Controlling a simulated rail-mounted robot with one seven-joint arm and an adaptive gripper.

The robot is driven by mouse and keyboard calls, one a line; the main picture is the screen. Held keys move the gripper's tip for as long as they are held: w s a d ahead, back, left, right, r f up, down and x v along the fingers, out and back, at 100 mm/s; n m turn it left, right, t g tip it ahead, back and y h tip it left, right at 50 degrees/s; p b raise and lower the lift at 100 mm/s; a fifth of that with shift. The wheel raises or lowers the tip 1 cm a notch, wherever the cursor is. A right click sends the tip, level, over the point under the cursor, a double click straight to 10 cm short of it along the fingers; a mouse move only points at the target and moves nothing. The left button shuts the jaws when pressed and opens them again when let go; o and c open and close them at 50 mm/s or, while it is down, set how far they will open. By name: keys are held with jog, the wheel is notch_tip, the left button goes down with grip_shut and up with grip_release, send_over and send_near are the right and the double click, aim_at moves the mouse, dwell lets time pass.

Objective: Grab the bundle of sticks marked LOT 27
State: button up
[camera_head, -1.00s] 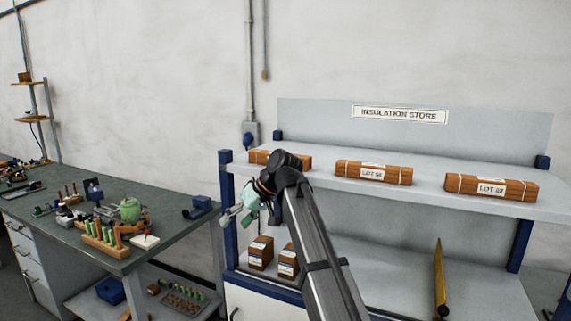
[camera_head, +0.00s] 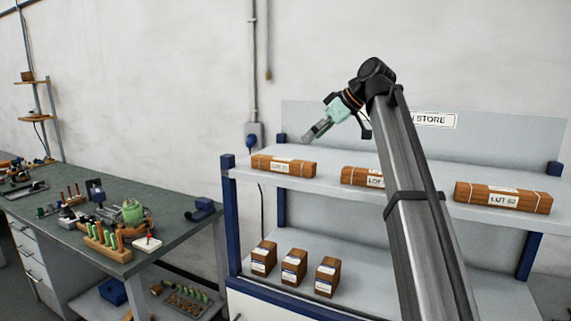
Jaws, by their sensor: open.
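Three brown stick bundles, bound with pale bands and bearing white labels, lie on the upper shelf. The left bundle (camera_head: 300,169) has a label too small to read surely. The middle bundle (camera_head: 353,174) is partly hidden by my arm, and its label shows only "LOT" clearly. The right bundle (camera_head: 525,199) has a label that seems to read LOT 62. My gripper (camera_head: 309,138) is open and empty. It points down and left, and in the picture it sits above the right end of the left bundle, apart from it.
The upper shelf (camera_head: 420,190) has bare room between bundles. Its back panel carries a sign (camera_head: 435,119), partly covered by my arm. Three small brown boxes (camera_head: 294,267) stand on the lower shelf. A cluttered workbench (camera_head: 175,240) is at left.

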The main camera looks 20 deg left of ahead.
aim_at(285, 160)
jog(key=p+x, duration=0.2)
jog(key=x, duration=0.6)
jog(key=shift+a+f, duration=0.15)
jog(key=shift+a, duration=0.05)
jog(key=p+x, duration=0.2)
jog(key=x, duration=0.2)
jog(key=shift+s+a, duration=0.1)
jog(key=shift+a, duration=0.05)
jog(key=shift+a+f, duration=0.3)
jog(key=shift+f, duration=0.05)
grip_shut()
